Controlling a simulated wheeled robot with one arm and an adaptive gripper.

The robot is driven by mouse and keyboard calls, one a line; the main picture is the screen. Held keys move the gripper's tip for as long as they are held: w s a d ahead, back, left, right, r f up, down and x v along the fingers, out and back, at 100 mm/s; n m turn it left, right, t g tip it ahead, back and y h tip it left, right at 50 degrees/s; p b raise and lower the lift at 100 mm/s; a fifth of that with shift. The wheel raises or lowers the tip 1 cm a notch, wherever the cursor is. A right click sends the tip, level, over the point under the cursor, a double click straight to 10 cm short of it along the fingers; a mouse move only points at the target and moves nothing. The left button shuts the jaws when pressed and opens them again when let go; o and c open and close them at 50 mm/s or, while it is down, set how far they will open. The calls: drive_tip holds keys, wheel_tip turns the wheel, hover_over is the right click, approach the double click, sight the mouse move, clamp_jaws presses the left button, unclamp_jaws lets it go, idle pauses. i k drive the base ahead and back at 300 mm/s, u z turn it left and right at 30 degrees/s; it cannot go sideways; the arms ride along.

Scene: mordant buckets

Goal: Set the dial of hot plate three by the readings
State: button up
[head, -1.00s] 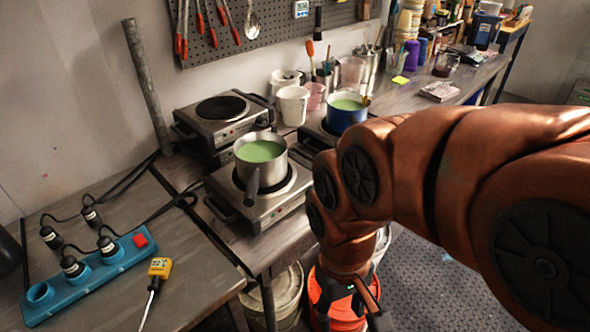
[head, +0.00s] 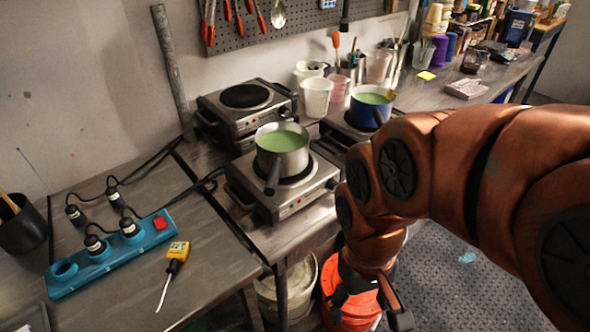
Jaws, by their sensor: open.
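Three hot plates stand on the bench. The back left hot plate (head: 222,108) has a bare dark burner. The front hot plate (head: 296,204) carries a steel pot (head: 283,163) of green liquid. The right hot plate (head: 334,126) carries a blue pot (head: 368,116) of green liquid and is partly hidden by my arm. I cannot tell which one is number three. Dials and markings are too small to read. My gripper (head: 366,305) is open and empty, low over an orange bucket.
A blue power strip (head: 110,260) with several plugs lies on the left table (head: 215,255). A pale bucket (head: 300,285) and the orange bucket (head: 350,318) stand under the bench edge. White cups (head: 316,97) stand behind the pots. Open floor lies at right.

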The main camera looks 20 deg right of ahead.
sight(331, 186)
drive_tip(key=u, duration=0.05)
drive_tip(key=k, duration=1.1)
drive_tip(key=u, duration=0.5)
drive_tip(key=i, duration=0.55)
drive_tip(key=z, duration=0.2)
